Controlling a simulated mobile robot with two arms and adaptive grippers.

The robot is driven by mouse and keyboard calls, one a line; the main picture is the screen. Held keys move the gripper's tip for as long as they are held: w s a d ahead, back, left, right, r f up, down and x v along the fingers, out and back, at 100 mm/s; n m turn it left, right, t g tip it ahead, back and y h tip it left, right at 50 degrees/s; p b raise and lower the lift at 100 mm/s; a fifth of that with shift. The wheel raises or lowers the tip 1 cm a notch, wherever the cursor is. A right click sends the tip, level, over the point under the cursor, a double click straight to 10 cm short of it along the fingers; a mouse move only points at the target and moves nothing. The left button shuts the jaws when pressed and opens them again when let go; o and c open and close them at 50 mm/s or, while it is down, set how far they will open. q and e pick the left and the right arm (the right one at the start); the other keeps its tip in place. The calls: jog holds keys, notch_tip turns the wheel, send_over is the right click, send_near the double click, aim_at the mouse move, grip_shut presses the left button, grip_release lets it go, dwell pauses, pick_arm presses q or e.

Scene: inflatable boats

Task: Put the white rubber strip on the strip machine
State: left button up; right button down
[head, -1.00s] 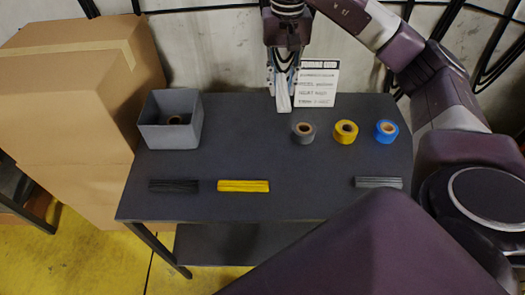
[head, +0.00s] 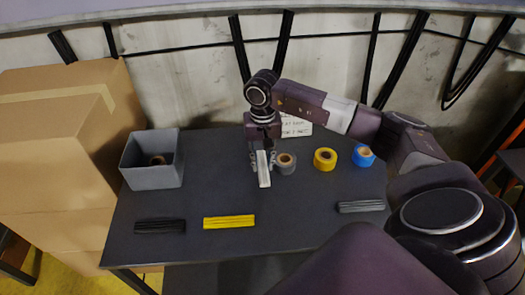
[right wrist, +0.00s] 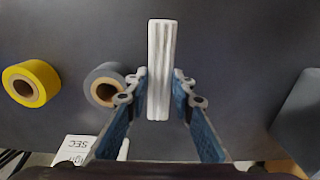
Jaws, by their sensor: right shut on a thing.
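The white rubber strip (head: 264,171) is in my right gripper (head: 262,160), just left of the grey tape roll in the head view. The gripper is shut on it and points down. In the right wrist view the ribbed strip (right wrist: 161,50) stands upright in the picture between the fingertips (right wrist: 161,78). Whether it touches the table below cannot be told. No strip machine shows in these views. My left gripper is not in view.
The dark table (head: 200,250) bears black (head: 160,226), yellow (head: 229,222) and grey (head: 361,207) strips. Grey (head: 286,168), yellow (head: 325,166) and blue (head: 369,161) tape rolls lie at right. A grey bin (head: 149,176) and cardboard boxes (head: 55,170) are at left; a sign (head: 297,126) stands behind.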

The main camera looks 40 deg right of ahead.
aim_at(262, 166)
notch_tip(262, 166, down, 3)
jog(key=shift+f, duration=0.15)
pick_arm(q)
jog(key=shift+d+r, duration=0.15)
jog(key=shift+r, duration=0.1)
pick_arm(e)
jog(key=shift+f, duration=0.2)
jog(key=c, duration=1.7)
grip_release()
jog(key=shift+r, duration=0.1)
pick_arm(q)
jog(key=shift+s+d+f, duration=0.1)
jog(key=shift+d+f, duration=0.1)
pick_arm(e)
jog(key=shift+o, duration=0.2)
